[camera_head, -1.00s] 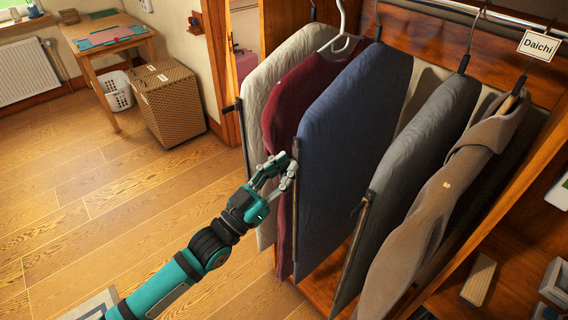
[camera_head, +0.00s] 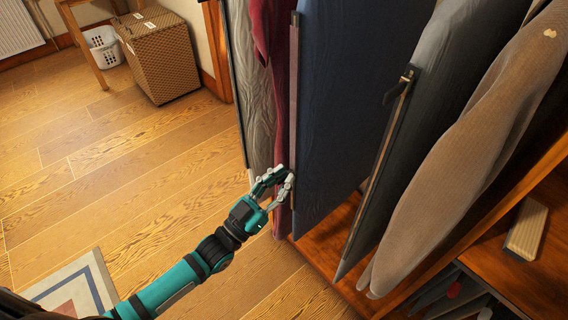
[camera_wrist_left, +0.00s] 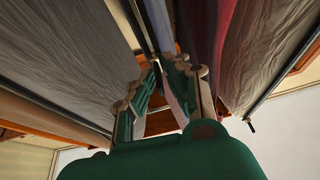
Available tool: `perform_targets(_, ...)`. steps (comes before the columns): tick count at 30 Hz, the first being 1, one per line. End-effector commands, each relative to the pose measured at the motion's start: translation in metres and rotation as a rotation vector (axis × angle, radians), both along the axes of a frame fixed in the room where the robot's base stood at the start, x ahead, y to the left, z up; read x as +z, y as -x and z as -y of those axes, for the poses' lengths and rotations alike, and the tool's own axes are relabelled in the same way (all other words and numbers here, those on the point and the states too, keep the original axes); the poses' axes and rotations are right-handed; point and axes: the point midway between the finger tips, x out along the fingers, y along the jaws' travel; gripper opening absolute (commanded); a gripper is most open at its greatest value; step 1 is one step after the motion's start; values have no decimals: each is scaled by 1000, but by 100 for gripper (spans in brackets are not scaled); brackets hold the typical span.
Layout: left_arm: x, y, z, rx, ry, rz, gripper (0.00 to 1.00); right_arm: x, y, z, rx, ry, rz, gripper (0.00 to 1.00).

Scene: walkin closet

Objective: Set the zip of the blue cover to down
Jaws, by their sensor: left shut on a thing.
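The blue cover (camera_head: 355,100) hangs in the wardrobe in the head view, between a maroon garment and a dark grey cover. Its zip (camera_head: 295,75) is a narrow upright strip along the front edge. My left gripper (camera_head: 287,184) is at this edge, low on the cover, well below the top of the strip. It is shut on the zip pull, which its fingers hide. In the left wrist view, the fingers (camera_wrist_left: 172,72) come close together below the hanging clothes. My right gripper is not in view.
The maroon garment (camera_head: 270,40) and a pale cover (camera_head: 248,90) hang just left. The dark grey cover (camera_head: 437,80) and a brown coat (camera_head: 450,170) hang right. A wooden block (camera_head: 526,230) lies on the wardrobe's lower shelf. The wooden floor (camera_head: 130,190) at left is mostly clear.

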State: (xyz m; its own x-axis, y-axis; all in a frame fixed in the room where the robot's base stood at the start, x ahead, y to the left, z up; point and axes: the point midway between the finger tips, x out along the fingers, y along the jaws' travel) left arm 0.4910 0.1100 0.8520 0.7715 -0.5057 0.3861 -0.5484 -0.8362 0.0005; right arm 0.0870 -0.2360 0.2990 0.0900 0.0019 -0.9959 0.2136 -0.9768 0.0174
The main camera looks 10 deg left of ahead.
Motion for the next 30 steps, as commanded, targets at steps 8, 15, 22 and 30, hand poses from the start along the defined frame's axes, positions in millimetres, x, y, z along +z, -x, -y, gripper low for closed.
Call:
perform_targets(8, -17, 10, 0, 1, -5, -8, 0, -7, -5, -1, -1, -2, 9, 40)
perform_targets(15, -17, 10, 0, 1, -5, -8, 0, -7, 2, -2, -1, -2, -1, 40)
perform_targets(22, -17, 10, 0, 0, -4, -6, 28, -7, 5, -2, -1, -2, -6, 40)
perform_targets(30, -18, 13, -1, 1, -4, -6, 28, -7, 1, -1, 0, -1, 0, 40)
